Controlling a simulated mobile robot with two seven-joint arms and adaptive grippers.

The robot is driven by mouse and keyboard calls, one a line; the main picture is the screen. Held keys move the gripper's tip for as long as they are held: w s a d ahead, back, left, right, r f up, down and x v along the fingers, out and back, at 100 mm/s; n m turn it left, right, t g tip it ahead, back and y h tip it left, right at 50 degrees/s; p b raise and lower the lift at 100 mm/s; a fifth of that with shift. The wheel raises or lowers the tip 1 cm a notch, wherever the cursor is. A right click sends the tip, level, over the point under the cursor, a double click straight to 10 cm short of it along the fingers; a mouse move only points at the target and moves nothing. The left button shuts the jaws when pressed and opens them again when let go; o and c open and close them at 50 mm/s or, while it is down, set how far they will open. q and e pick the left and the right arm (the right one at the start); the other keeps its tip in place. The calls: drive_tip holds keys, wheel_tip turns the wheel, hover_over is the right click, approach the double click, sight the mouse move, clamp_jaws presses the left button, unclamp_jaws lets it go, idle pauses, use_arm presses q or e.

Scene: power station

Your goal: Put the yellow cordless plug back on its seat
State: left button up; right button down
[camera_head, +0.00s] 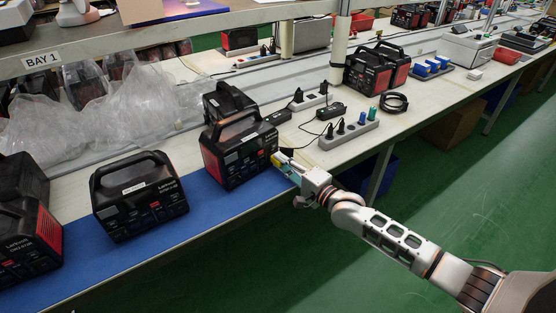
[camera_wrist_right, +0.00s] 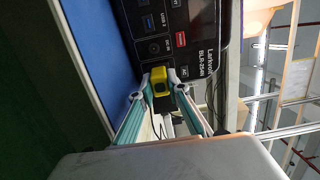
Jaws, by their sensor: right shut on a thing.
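The small yellow plug (camera_head: 275,158) is at the front of a black and red power station (camera_head: 243,148), near its right end. My right gripper (camera_head: 281,161) is shut on the plug. In the right wrist view the yellow plug (camera_wrist_right: 159,81) is between the two fingertips (camera_wrist_right: 157,88), close against the panel of the power station (camera_wrist_right: 192,40). The panel has round and square ports and an AC label. I cannot tell whether the plug touches the panel or sits in a socket. My left gripper is not in view.
More power stations (camera_head: 137,194) stand on the blue mat (camera_head: 185,228) to the left. A grey power strip (camera_head: 347,135) with black, blue and green plugs lies right of the gripper.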

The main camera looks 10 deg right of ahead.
drive_tip(key=shift+s+d, duration=0.15)
drive_tip(key=shift+s, duration=0.05)
drive_tip(key=shift+s+d+r+p, duration=0.1)
drive_tip(key=shift+s+d+p, duration=0.2)
drive_tip(key=shift+s+p, duration=0.2)
drive_tip(key=shift+p+v, duration=0.55)
drive_tip(key=shift+v, duration=0.7)
drive_tip(key=shift+a, duration=0.1)
